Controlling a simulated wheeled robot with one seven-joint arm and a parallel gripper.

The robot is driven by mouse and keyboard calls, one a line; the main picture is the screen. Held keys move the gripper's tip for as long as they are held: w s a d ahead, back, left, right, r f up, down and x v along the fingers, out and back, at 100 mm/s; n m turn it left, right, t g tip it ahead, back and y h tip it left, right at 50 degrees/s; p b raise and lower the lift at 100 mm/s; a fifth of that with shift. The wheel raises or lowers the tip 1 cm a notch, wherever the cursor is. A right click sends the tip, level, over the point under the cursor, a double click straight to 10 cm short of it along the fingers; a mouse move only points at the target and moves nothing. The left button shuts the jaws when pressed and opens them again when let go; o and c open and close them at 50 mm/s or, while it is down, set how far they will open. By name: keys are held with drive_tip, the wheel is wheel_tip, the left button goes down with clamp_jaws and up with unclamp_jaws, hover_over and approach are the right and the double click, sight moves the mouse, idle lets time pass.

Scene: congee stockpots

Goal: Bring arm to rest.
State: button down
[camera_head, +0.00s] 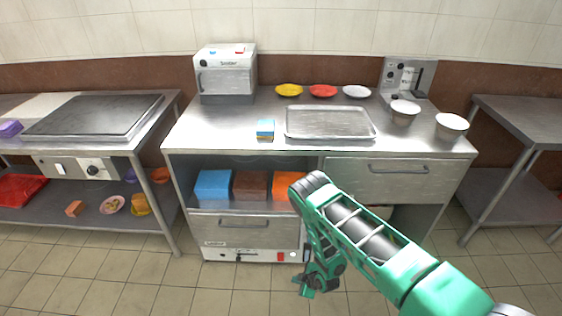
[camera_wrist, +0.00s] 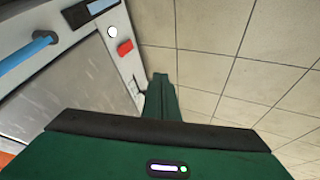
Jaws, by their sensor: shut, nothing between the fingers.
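My arm is green and reaches in from the lower right of the head view, bent at a black joint in front of the steel counter. My gripper (camera_head: 306,290) hangs low, near the floor, just in front of the white appliance (camera_head: 225,255) under the counter. In the wrist view my gripper (camera_wrist: 160,78) shows as narrow green fingers, shut together with nothing between them. That view also shows the appliance's panel (camera_wrist: 93,22) with a red button, at the upper left. Part of the lower shelf is hidden behind my arm.
The steel counter (camera_head: 200,135) holds a metal tray (camera_head: 330,122), coloured plates, two bowls, a sponge stack and a white machine (camera_head: 226,75). Blue, brown and orange boxes sit on its shelf. A griddle table (camera_head: 92,115) stands left, a bare table (camera_head: 520,120) right. Tiled floor in front is clear.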

drive_tip(key=w+d+r+m+h, duration=0.15)
drive_tip(key=w+d+r, duration=0.25)
drive_tip(key=r, duration=0.6)
drive_tip(key=w+d+r+m+h, duration=0.15)
drive_tip(key=w+d+r, duration=0.3)
drive_tip(key=r, duration=0.55)
drive_tip(key=w+d+r+m, duration=0.3)
drive_tip(key=w+d+r, duration=0.1)
drive_tip(key=r, duration=0.6)
drive_tip(key=s+d+r+m+g+h, duration=0.1)
drive_tip(key=s+d+r+m, duration=0.2)
drive_tip(key=d+r, duration=0.7)
drive_tip(key=s+d+r+m+g+h, duration=0.1)
drive_tip(key=s+d+r+m, duration=0.3)
drive_tip(key=s+r, duration=0.55)
drive_tip(key=s+d+r+m+g, duration=0.1)
drive_tip(key=s+d+r+m, duration=0.1)
drive_tip(key=s+d+r, duration=0.7)
drive_tip(key=s+a+r+m+g, duration=0.1)
drive_tip(key=s+r+m, duration=0.2)
drive_tip(key=s, duration=0.8)
drive_tip(key=s+r+m+g, duration=0.1)
drive_tip(key=s+r+m, duration=0.2)
drive_tip(key=s+r, duration=0.4)
drive_tip(key=s, duration=0.4)
drive_tip(key=shift+a+r+m+y, duration=0.15)
drive_tip(key=shift+a+m+y, duration=0.2)
drive_tip(key=shift+m+y, duration=0.05)
